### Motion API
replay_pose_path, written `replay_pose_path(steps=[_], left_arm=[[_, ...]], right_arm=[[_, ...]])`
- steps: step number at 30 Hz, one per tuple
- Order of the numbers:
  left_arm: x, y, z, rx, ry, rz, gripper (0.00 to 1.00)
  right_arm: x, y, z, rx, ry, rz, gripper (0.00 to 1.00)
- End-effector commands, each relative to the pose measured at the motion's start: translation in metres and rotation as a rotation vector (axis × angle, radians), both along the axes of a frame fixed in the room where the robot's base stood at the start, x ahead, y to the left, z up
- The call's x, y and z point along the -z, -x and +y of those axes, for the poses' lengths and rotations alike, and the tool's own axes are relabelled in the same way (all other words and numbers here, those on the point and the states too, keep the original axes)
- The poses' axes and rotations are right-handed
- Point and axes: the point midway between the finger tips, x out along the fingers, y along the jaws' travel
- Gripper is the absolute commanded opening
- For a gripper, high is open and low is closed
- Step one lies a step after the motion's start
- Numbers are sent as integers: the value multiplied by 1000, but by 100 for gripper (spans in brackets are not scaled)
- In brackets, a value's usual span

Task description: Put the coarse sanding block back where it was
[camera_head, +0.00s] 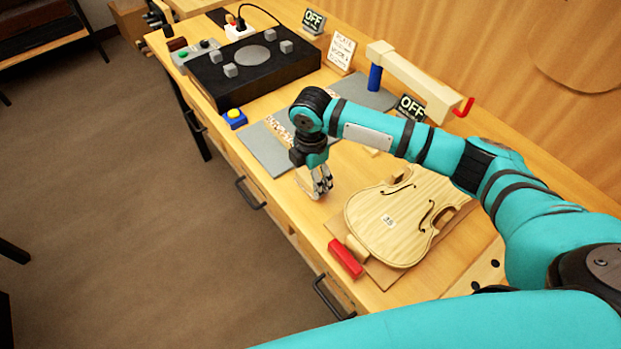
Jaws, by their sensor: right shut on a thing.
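My right gripper (321,190) points down over the bench, left of the violin plate. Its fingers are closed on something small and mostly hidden. A pale tan piece (304,184) shows at the left of the fingers, low over or on the bench top. I cannot tell from its look whether this is the coarse sanding block. A red block (345,258) lies on the bench near the front edge, beside the violin plate, apart from the gripper. My left gripper is not in view.
The violin plate (385,225) lies on a brown board to the right. A grey mat (265,150) lies behind the gripper, with a blue-and-yellow button (235,118) beyond. A black device with knobs (255,70) stands farther back. OFF signs (411,107) and a wooden arm fixture (410,80) line the wall.

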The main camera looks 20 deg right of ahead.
Motion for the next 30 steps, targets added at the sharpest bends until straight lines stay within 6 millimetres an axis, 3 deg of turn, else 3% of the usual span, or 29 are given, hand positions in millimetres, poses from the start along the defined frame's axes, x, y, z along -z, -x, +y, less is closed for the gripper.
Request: replay_pose_path(steps=[5, 16, 17, 22, 30], left_arm=[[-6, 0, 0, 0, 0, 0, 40], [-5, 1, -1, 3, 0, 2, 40], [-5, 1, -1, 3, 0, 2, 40], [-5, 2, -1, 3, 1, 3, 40], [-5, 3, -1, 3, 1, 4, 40]], right_arm=[[18, 1, 1, -1, 0, 0, 46], [23, 1, 1, 0, -1, 0, 46], [23, 1, 1, 0, -1, -1, 74], [23, 1, 1, 0, -1, 0, 96], [22, 1, 1, 0, 0, -1, 97]])
